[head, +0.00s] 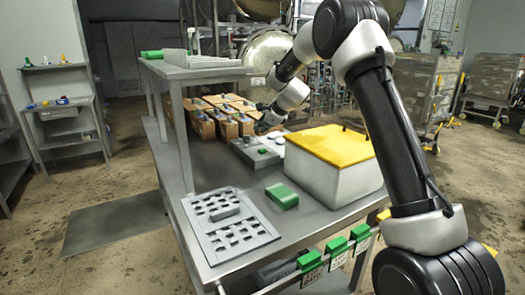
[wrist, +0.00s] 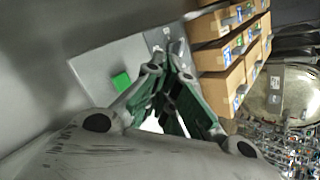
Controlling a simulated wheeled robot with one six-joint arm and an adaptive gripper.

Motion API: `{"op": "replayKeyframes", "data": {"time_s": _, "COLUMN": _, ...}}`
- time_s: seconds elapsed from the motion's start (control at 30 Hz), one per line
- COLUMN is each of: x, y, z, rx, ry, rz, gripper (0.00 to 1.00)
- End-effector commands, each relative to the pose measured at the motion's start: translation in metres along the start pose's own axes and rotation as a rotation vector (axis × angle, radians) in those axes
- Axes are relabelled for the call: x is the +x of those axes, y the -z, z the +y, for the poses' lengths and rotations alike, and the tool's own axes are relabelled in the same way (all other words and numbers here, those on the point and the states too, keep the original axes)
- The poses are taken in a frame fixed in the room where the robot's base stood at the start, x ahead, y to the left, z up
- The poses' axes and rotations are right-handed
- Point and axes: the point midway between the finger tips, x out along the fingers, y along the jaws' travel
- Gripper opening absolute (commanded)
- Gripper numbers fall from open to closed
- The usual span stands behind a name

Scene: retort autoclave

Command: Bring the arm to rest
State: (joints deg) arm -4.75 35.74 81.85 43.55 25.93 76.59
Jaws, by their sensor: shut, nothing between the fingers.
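My arm reaches from the right side of the head view over the yellow-lidded box to the middle of the steel table (head: 250,262). My gripper (head: 262,122) is above the table, near a grey box (head: 255,152) with a green mark on top and beside the row of cartons. Its fingers are small and partly unclear there. In the wrist view my gripper (wrist: 172,62) shows its green-padded fingers converging at the tips, shut and empty. A grey surface with a green patch (wrist: 121,81) lies beyond the fingers.
Open cartons (head: 213,117) stand behind my gripper; they also show in the wrist view (wrist: 222,56). A white box with a yellow lid (head: 330,146) stands below my arm. A raised shelf (head: 195,70), a perforated plate (head: 230,238) and a green block (head: 282,196) are nearby.

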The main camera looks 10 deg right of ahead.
Motion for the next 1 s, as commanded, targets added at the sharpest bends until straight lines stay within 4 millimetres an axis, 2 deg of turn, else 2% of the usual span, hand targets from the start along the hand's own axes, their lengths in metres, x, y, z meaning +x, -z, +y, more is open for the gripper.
{"op": "replayKeyframes", "data": {"time_s": 0.37, "x": -0.004, "y": -0.003, "z": -0.003, "rx": -0.002, "ry": 0.001, "rz": 0.000, "gripper": 0.00}}
{"op": "replayKeyframes", "data": {"time_s": 0.47, "x": -0.018, "y": -0.006, "z": -0.002, "rx": -0.040, "ry": -0.003, "rz": 0.002, "gripper": 0.00}}
{"op": "replayKeyframes", "data": {"time_s": 0.57, "x": -0.057, "y": -0.011, "z": 0.004, "rx": -0.156, "ry": -0.019, "rz": 0.009, "gripper": 0.00}}
{"op": "replayKeyframes", "data": {"time_s": 0.67, "x": -0.118, "y": -0.014, "z": 0.019, "rx": -0.350, "ry": -0.051, "rz": 0.025, "gripper": 0.00}}
{"op": "replayKeyframes", "data": {"time_s": 0.7, "x": -0.145, "y": -0.013, "z": 0.029, "rx": -0.440, "ry": -0.068, "rz": 0.033, "gripper": 0.00}}
{"op": "replayKeyframes", "data": {"time_s": 0.8, "x": -0.210, "y": -0.007, "z": 0.060, "rx": -0.664, "ry": -0.117, "rz": 0.052, "gripper": 0.00}}
{"op": "replayKeyframes", "data": {"time_s": 0.87, "x": -0.247, "y": -0.001, "z": 0.081, "rx": -0.796, "ry": -0.148, "rz": 0.064, "gripper": 0.00}}
{"op": "replayKeyframes", "data": {"time_s": 1.0, "x": -0.326, "y": 0.021, "z": 0.139, "rx": -1.097, "ry": -0.233, "rz": 0.090, "gripper": 0.00}}
